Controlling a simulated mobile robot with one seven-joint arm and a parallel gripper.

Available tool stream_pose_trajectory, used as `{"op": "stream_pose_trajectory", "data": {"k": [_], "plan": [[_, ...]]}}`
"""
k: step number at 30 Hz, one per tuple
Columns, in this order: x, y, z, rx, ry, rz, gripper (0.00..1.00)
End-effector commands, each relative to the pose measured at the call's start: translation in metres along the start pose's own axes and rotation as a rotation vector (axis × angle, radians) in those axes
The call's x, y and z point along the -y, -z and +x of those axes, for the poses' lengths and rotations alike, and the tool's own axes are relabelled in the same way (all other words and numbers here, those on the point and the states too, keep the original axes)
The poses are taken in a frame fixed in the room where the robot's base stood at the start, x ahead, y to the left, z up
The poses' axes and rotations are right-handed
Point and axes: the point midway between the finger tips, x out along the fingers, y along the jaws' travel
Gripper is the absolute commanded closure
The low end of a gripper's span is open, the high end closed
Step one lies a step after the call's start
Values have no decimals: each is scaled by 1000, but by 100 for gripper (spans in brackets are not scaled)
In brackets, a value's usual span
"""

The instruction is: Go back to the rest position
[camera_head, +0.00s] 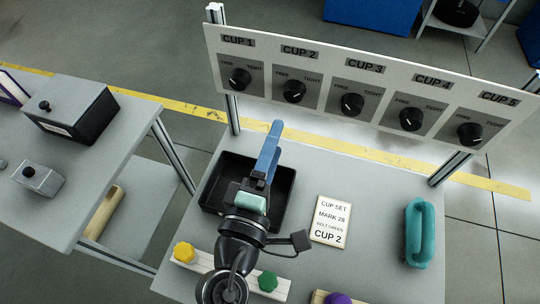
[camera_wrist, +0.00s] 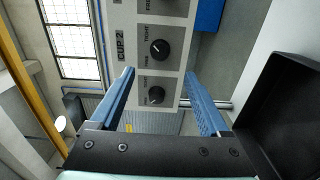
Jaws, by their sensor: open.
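My gripper (camera_head: 269,156) has long blue fingers and is over the black tray (camera_head: 217,186) on the grey table in the head view. In the wrist view my gripper (camera_wrist: 165,98) is open, with nothing between its fingers. Beyond the fingers in that view, the knob panel (camera_wrist: 151,22) appears turned on its side, with the CUP 2 label and dark knobs. The same panel (camera_head: 330,112) stands upright behind the table, with knobs labelled CUP 1 to CUP 5.
A card reading CUP 2 (camera_head: 331,220) and a teal handle-like object (camera_head: 420,233) lie on the table. Yellow (camera_head: 184,252), green (camera_head: 268,281) and purple (camera_head: 338,298) knobs sit near the front. A side table (camera_head: 95,150) with a black box (camera_head: 75,115) stands left.

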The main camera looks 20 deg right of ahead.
Motion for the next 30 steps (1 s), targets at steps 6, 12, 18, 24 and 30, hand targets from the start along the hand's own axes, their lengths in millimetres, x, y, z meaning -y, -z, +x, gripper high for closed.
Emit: {"op": "stream_pose_trajectory", "data": {"k": [6,12,18,24,30], "plan": [[0,0,-19,-1,0,0,20],[0,0,-20,-1,0,1,20],[0,0,-20,-1,0,0,20],[-2,1,-19,-1,-2,7,20],[-54,21,6,-56,-42,286,20]]}}
